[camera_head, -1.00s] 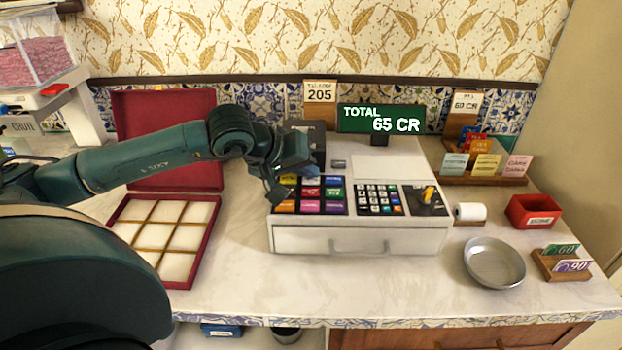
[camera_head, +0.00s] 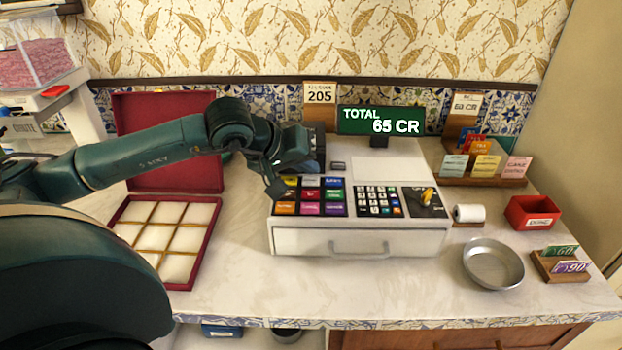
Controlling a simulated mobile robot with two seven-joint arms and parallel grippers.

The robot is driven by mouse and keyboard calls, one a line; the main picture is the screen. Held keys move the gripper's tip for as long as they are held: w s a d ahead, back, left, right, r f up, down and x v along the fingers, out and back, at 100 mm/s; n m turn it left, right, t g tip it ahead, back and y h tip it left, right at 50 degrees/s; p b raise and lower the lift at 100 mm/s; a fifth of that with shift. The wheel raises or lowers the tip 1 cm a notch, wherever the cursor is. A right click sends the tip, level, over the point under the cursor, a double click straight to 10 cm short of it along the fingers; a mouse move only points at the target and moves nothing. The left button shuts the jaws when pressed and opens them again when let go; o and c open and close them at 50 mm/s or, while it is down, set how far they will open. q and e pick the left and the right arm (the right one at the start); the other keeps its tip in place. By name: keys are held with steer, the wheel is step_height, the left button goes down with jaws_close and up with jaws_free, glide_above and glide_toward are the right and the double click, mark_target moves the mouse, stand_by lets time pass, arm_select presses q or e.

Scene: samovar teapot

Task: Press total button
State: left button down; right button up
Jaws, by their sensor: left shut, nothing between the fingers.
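The white cash register (camera_head: 300,241) stands on the counter with its drawer closed. Its left panel has several coloured keys (camera_head: 310,196), its middle panel a number pad (camera_head: 378,200), and its right panel a yellow knob (camera_head: 428,195). No key's label is readable, so I cannot tell which is the total button. The green display (camera_head: 380,120) reads "TOTAL 65 CR". My left gripper (camera_head: 276,190) is shut and empty, above the register's left edge beside the coloured keys. It hides part of the panel's upper left; contact cannot be told. My right gripper is not in view.
An open red box (camera_head: 209,243) with empty compartments lies left of the register. A metal dish (camera_head: 493,264), a paper roll (camera_head: 469,213), a red bin (camera_head: 532,211) and card holders (camera_head: 482,180) stand to the right. The counter's front strip is clear.

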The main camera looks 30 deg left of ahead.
mark_target(307, 183)
arm_select(q)
steer(key=shift+r+p, duration=1.4)
steer(key=shift+r, duration=1.15)
